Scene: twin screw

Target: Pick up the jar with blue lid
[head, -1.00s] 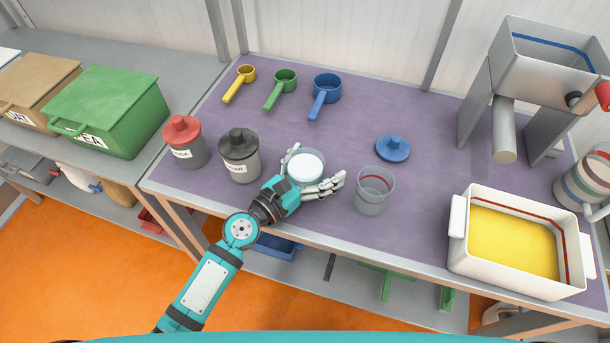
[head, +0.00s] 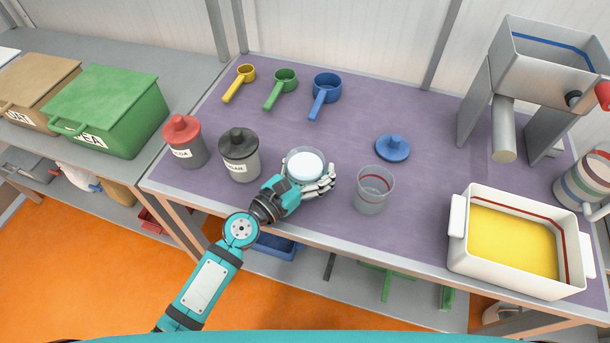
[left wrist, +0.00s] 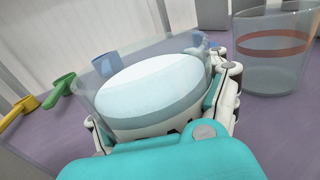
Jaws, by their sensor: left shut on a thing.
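An open jar (head: 305,165) with white contents stands on the purple tabletop, and a blue lid (head: 393,148) with a knob lies apart from it to the right. My left gripper (head: 311,186) is shut around the jar from the front, with its fingers against the jar's right side. In the left wrist view the jar (left wrist: 150,95) fills the middle, between the fingers. I cannot tell whether it is lifted off the table. My right gripper is in neither view.
An empty clear cup with a red band (head: 374,190) stands to the right of the jar. A black-lidded jar (head: 240,155) and a red-lidded jar (head: 185,142) stand to the left. Yellow, green and blue scoops (head: 325,95) lie behind. A white tub (head: 456,243) with yellow contents is at the right.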

